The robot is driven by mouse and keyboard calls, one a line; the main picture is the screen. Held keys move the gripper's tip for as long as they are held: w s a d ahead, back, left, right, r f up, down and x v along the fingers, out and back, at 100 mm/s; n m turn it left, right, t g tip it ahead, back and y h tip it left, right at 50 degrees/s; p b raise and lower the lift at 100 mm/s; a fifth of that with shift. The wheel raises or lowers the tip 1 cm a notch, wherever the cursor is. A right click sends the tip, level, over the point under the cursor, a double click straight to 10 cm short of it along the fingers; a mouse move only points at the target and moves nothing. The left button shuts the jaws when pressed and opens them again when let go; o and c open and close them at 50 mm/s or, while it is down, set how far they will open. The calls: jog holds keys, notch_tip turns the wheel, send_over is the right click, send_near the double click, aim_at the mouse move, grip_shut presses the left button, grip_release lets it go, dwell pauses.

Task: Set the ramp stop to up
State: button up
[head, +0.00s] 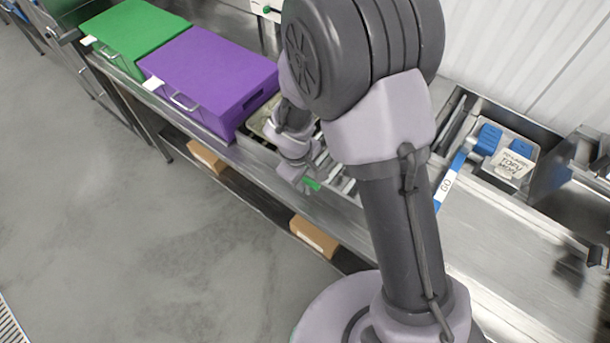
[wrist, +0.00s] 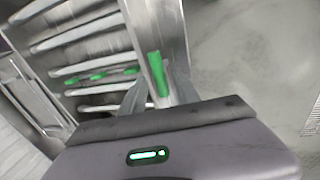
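A green lever (wrist: 157,73), which looks like the ramp stop's handle, sits at the metal edge of the roller ramp in the wrist view. In the head view a green piece (head: 312,184) shows at the ramp's front edge, beside my gripper (head: 303,182). In the wrist view my gripper (wrist: 160,88) has its grey fingers on either side of the lever, with a gap visible on the right. The gripper looks open. The lever's lower end and any contact are hard to make out.
Metal rollers (wrist: 75,35) with small green parts lie left of the lever. A purple box (head: 205,75) and a green box (head: 130,35) stand on the counter to the left. Cardboard boxes (head: 314,237) lie on the shelf below. The floor in front is clear.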

grip_shut()
dwell(1.3)
